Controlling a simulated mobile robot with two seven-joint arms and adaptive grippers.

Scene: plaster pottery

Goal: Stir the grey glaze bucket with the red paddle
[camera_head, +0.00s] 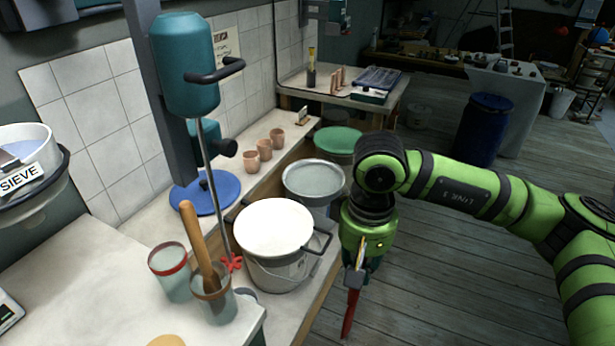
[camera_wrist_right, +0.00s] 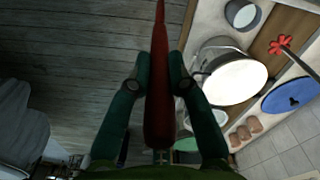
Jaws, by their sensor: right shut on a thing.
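My right gripper (camera_head: 355,268) comes in from the right and is shut on the red paddle (camera_head: 350,312), which hangs down over the floor beside the bench's front edge. The wrist view shows both fingers (camera_wrist_right: 167,68) closed around the paddle's dark red shaft (camera_wrist_right: 158,112). The grey glaze bucket (camera_head: 322,205) stands left of and behind the gripper, open, with a pale grey surface. The paddle is outside it and apart from it. Part of the bucket's side is hidden by the white-filled bucket. My left gripper is not in view.
A bucket (camera_head: 283,272) of white liquid stands nearer on the bench. A green-lidded bucket (camera_head: 338,139) is behind the grey one. A teal mixer (camera_head: 185,65) on a stand has a red propeller (camera_head: 231,262). A cup (camera_head: 217,304) holds a wooden tool.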

